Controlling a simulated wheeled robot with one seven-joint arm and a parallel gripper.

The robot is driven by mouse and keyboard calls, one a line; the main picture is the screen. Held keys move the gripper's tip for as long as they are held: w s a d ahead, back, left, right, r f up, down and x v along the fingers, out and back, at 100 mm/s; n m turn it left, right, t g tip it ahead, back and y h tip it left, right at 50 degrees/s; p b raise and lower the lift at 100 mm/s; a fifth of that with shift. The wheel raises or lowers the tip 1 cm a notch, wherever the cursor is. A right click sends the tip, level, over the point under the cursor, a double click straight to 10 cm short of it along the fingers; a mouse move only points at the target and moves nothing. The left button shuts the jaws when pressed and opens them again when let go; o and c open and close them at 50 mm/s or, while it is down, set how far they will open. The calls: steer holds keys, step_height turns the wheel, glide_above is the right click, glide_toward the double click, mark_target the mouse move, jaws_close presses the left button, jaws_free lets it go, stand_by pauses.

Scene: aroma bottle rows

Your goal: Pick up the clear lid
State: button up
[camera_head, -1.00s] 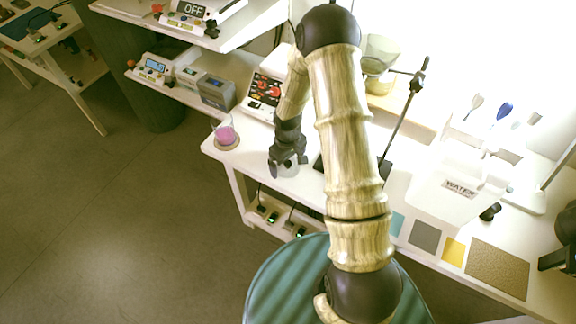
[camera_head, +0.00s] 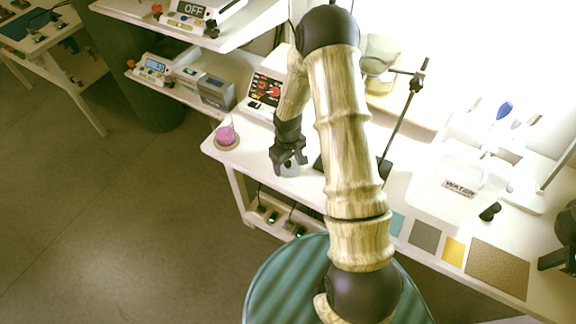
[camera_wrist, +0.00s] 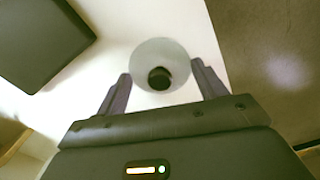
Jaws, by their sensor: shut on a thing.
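The clear lid (camera_wrist: 150,54) is a round, see-through disc with a dark knob in its middle. In the wrist view it lies between the two fingers of my gripper (camera_wrist: 165,86), over the white table (camera_wrist: 205,45). My gripper is shut on it. In the head view my gripper (camera_head: 289,163) is low over the table's front part, and the pale lid (camera_head: 289,170) shows partly behind the fingers. I cannot tell whether the lid touches the table.
A flask with pink liquid (camera_head: 225,134) stands on a round coaster left of my gripper. A black plate (camera_wrist: 42,40) lies near the lid. A stand with a rod (camera_head: 403,115) and a clear WATER container (camera_head: 460,188) are to the right. The table's front edge is close.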

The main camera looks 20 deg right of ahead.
mark_target(288, 163)
step_height(288, 163, up, 10)
stand_by(0.6)
stand_by(0.4)
